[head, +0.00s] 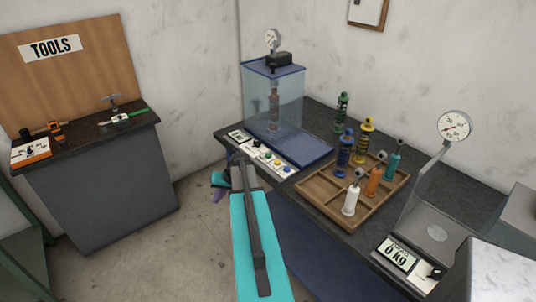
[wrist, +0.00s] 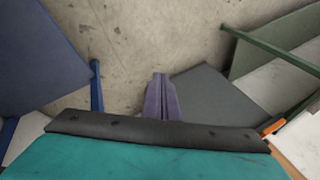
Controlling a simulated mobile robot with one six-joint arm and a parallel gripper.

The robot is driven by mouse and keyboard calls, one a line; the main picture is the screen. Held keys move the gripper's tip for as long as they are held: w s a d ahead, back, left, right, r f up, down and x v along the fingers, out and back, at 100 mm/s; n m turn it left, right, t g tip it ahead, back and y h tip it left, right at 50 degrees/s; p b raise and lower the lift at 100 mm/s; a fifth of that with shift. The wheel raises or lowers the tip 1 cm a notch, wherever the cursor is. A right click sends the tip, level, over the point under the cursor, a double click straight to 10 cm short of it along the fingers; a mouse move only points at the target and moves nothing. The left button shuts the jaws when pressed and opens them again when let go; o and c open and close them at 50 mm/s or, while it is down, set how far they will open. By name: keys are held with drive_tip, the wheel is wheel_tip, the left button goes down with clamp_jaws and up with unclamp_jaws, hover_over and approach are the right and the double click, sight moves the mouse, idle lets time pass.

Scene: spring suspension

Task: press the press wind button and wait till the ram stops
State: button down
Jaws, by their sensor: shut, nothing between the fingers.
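The press (head: 285,92) stands on the dark bench in the head view, a clear blue-framed enclosure with a coil-over unit (head: 274,105) upright inside. Its control strip (head: 262,152) runs along the front left, with a small display, a black knob and several coloured buttons. The button labels are too small to read, so I cannot tell which is the wind button. My gripper (head: 218,195) is left of the strip, partly behind my teal arm, apart from the buttons. In the wrist view its purple fingers (wrist: 161,92) are shut and empty, pointing over bare floor.
A wooden tray (head: 318,190) with several coloured dampers sits right of the press. Beyond it is a scale (head: 437,232) with a round gauge (head: 455,126). A tool cabinet (head: 100,170) stands at the left. Open floor lies between cabinet and bench.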

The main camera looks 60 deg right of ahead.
drive_tip(key=s+d+r+m+t+h+p, duration=0.15)
drive_tip(key=s+d+r, duration=0.25)
drive_tip(key=d+r, duration=1)
wheel_tip(320, 180, up, 9)
drive_tip(key=m+t+h, duration=0.2)
drive_tip(key=h, duration=0.1)
hover_over(270, 155)
drive_tip(key=shift+s+n+y, duration=0.1)
drive_tip(key=shift+n+y, duration=0.15)
drive_tip(key=shift+f+b, duration=0.6)
drive_tip(key=shift+f, duration=2.05)
drive_tip(key=shift+f+b, duration=1)
drive_tip(key=shift+f, duration=0.75)
